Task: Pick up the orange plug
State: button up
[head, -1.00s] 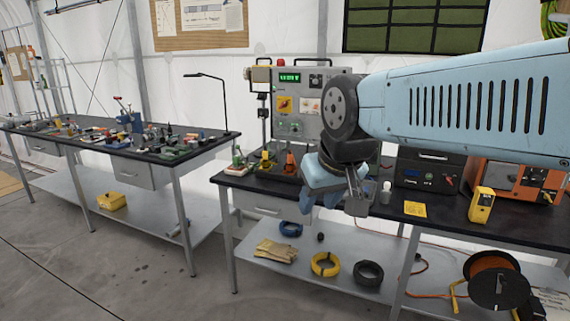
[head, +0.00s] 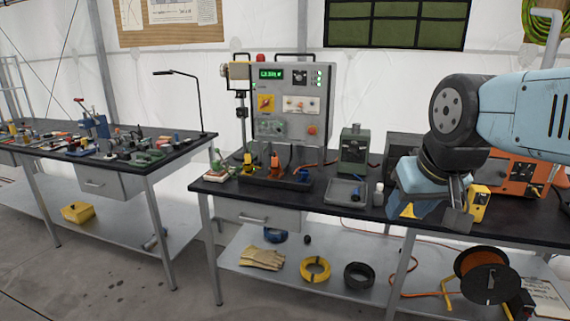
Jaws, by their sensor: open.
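The orange plug (head: 275,167) stands in a dark low tray (head: 272,181) on the right workbench, in front of the grey control panel. It is small in the head view, and fine detail cannot be told. My gripper (head: 434,214) is over the right part of the same bench, well to the right of the plug and pointing down. It is open, and I see nothing between its fingers.
In the tray, a yellow item (head: 248,163) stands left of the plug and a blue item (head: 303,175) right of it. A grey tray (head: 346,191), a green device (head: 354,150) and a white bottle (head: 378,195) stand between plug and gripper. The panel (head: 292,105) rises behind.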

aim_at(274, 159)
jog(key=z, duration=0.1)
jog(key=i, duration=1)
jog(key=u, duration=0.1)
